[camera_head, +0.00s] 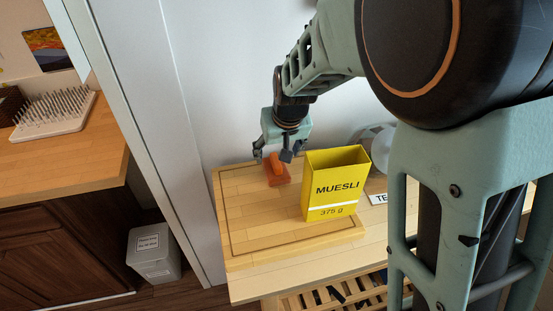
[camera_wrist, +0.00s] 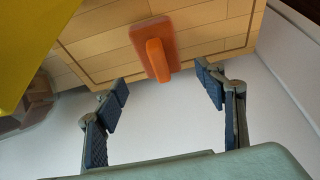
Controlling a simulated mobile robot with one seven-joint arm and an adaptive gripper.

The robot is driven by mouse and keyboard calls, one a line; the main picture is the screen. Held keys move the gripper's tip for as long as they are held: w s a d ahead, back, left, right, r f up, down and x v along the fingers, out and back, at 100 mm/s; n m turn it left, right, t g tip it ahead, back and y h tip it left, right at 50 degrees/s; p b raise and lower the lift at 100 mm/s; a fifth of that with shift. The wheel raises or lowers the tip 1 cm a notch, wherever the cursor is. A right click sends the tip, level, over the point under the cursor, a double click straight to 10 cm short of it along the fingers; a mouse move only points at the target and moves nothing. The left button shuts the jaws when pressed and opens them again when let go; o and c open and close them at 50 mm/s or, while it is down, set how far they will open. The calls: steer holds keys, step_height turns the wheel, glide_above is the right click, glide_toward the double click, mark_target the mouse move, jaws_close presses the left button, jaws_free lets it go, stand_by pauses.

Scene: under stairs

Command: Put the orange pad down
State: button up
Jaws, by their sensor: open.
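The orange pad (camera_head: 276,172) lies on a wooden board (camera_head: 262,222) near its back edge, with its raised grip facing up. In the wrist view the orange pad (camera_wrist: 152,38) shows its flat base and a lighter orange grip, resting on the wood. My gripper (camera_head: 281,152) is just behind and above the pad in the head view. In the wrist view my gripper (camera_wrist: 165,90) has its two fingers wide apart with nothing between them, and the pad lies beyond the fingertips.
A yellow muesli box (camera_head: 335,185) stands upright on the board, right of the pad. A rounded clear or grey object (camera_head: 378,140) and a white label (camera_head: 378,198) are behind and right of it. The board's front left area is free. A white wall is close behind.

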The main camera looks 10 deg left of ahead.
steer(key=shift+v, duration=2.8)
